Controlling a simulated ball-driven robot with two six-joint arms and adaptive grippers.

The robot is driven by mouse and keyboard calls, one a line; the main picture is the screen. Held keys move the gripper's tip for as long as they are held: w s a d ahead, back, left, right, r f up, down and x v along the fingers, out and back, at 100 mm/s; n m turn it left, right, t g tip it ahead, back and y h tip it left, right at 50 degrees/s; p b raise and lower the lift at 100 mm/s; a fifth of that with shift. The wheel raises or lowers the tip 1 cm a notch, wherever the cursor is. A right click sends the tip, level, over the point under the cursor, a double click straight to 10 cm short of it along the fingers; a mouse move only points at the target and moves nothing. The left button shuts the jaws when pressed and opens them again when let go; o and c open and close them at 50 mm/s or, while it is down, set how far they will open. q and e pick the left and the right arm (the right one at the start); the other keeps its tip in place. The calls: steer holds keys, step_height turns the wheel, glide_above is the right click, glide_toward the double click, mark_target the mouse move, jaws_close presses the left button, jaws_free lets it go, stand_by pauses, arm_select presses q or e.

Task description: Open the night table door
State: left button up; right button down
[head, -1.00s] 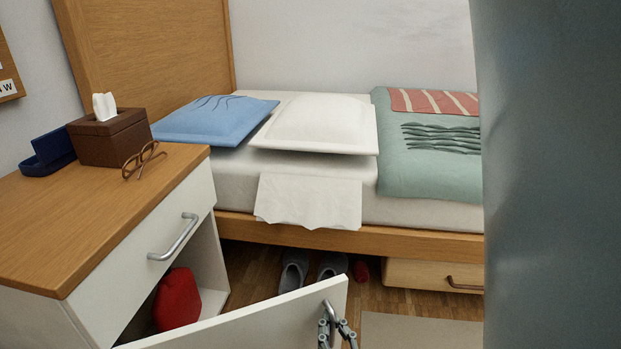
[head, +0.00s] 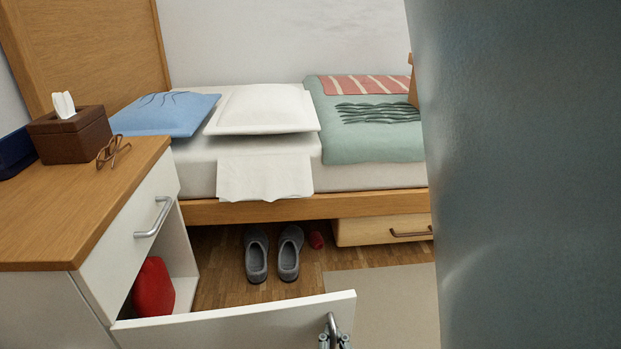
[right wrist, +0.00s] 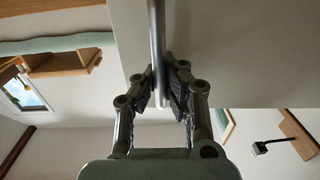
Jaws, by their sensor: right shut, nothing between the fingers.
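The night table (head: 110,215) stands at the left with a wooden top. Its white door (head: 240,324) stands wide open and reaches out to the right across the bottom of the head view, baring the compartment with a red object (head: 153,287) inside. The door's metal handle (head: 332,323) is near its free edge. My right gripper (head: 333,342) is at this handle, mostly cut off by the frame. In the right wrist view its fingers (right wrist: 165,82) are shut close at the handle's bar (right wrist: 157,35), with no grip on it. My left gripper is not in view.
A white drawer (head: 122,225) above the compartment is shut. A brown tissue box (head: 70,135) and glasses (head: 113,150) are on top. Grey slippers (head: 257,262) lie under the bed (head: 290,208). A large grey surface fills the right side.

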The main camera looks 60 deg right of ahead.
steer(key=c, duration=1.4)
jaws_free()
step_height(320, 180, up, 10)
